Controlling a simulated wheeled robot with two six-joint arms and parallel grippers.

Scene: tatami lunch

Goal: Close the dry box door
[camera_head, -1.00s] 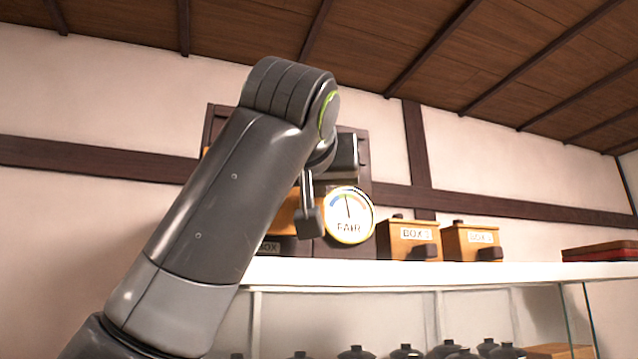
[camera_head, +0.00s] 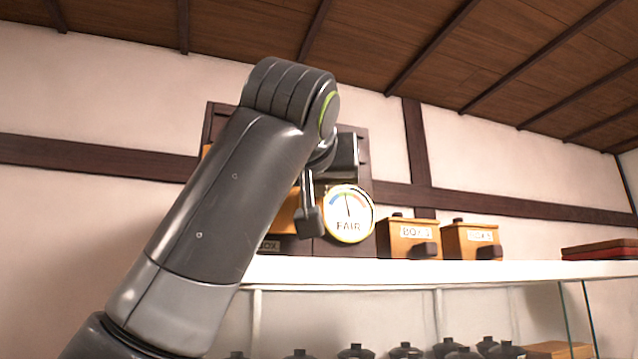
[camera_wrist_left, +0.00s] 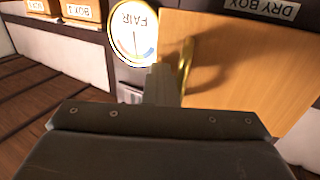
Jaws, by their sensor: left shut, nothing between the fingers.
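The dry box (camera_head: 362,155) is a dark brown cabinet on the white shelf, largely hidden behind my left arm in the head view. The door looks set at an angle to the dark front; how far open is unclear. My left gripper (camera_head: 310,222) is shut and empty. Its fingers (camera_wrist_left: 160,82) are close beside the handle; contact is unclear.
A round gauge reading FAIR (camera_head: 348,214) is on the box front, just right of my gripper. Two small wooden boxes (camera_head: 408,240) (camera_head: 472,241) stand further right on the white shelf (camera_head: 440,272). Dark lidded pots (camera_head: 355,352) stand below it. A red-brown box (camera_head: 600,252) lies far right.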

